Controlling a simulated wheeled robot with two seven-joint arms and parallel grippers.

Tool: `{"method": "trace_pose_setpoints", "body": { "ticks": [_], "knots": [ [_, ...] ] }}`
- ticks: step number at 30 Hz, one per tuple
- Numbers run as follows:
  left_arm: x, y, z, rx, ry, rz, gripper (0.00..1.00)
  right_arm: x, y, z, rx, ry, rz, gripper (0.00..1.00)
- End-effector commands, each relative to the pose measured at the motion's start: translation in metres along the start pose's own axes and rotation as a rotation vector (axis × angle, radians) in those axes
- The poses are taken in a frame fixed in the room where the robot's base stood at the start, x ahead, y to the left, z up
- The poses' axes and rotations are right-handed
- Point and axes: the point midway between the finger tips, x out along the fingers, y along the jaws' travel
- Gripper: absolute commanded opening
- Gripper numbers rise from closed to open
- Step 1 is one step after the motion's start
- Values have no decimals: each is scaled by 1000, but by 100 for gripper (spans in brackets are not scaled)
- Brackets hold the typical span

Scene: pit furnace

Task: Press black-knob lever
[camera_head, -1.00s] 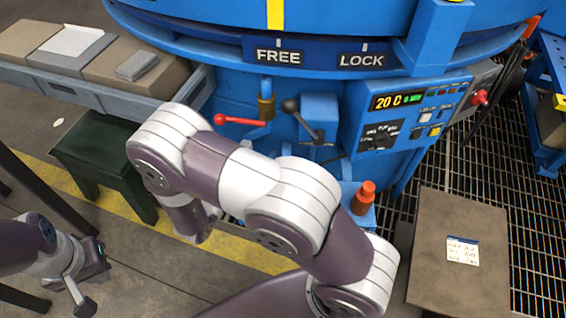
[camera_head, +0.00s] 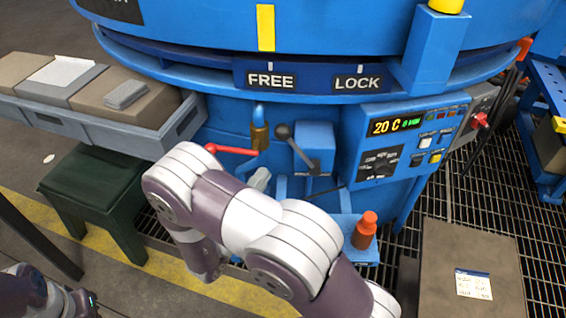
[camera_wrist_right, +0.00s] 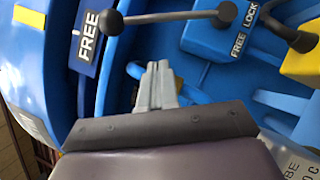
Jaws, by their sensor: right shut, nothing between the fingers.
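The black-knob lever (camera_head: 284,133) has a round black knob on a grey rod that slants down right to a blue block on the furnace. In the right wrist view, its knob (camera_wrist_right: 111,22) and rod lie ahead of the fingertips and to their upper left, clear of them. My right gripper (camera_head: 259,179) is mostly hidden behind my arm in the head view; its grey tips show below and left of the knob. In the right wrist view, the fingers (camera_wrist_right: 157,74) are together and empty. My left gripper (camera_head: 88,300) is partly cut off at the lower left.
A red-handled lever (camera_head: 232,150) is just left of the black knob. A control panel (camera_head: 392,142) is to the right, and an orange-red knob (camera_head: 366,226) stands lower. A green stool (camera_head: 95,178) and a trolley with boxes (camera_head: 85,118) are at left.

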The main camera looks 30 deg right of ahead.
Motion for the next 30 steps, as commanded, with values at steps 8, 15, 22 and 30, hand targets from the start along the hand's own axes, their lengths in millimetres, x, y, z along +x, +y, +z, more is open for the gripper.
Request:
{"method": "trace_pose_setpoints", "body": {
  "ticks": [8,15,22,30],
  "knots": [
    [18,0,2,0,0,0,0,48,-3,14,0,-3,-1,0],
    [22,0,3,0,0,0,0,61,-1,28,1,0,0,0],
    [22,0,3,0,0,0,0,62,0,29,0,1,0,0],
    [12,0,2,0,0,0,0,67,6,27,32,-1,-20,0]
  ]
}}
